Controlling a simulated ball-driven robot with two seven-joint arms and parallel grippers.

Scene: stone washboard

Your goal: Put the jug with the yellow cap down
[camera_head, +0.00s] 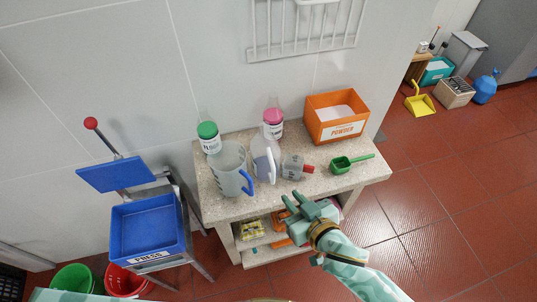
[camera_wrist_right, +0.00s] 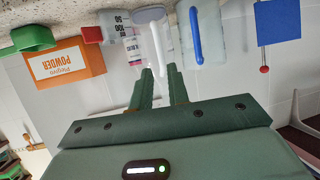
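No yellow cap shows in either view. A pale, see-through jug with a whitish handle (camera_head: 265,158) stands upright on the stone bench (camera_head: 222,208); its handle also shows in the right wrist view (camera_wrist_right: 158,38). A larger clear jug with a blue handle (camera_head: 230,165) stands to its left. My right gripper (camera_head: 293,203) is in front of the bench's front edge, apart from the jugs. In the right wrist view its two fingers (camera_wrist_right: 160,73) are apart with nothing held between them. My left gripper is out of view.
A green-capped bottle (camera_head: 209,138) and pink-capped bottle (camera_head: 273,124) stand behind the jugs. A red-handled measuring cup (camera_head: 293,168), green scoop (camera_head: 342,164) and orange powder box (camera_head: 337,117) are to the right. A blue press (camera_head: 148,228) stands left. The bench's front right corner is clear.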

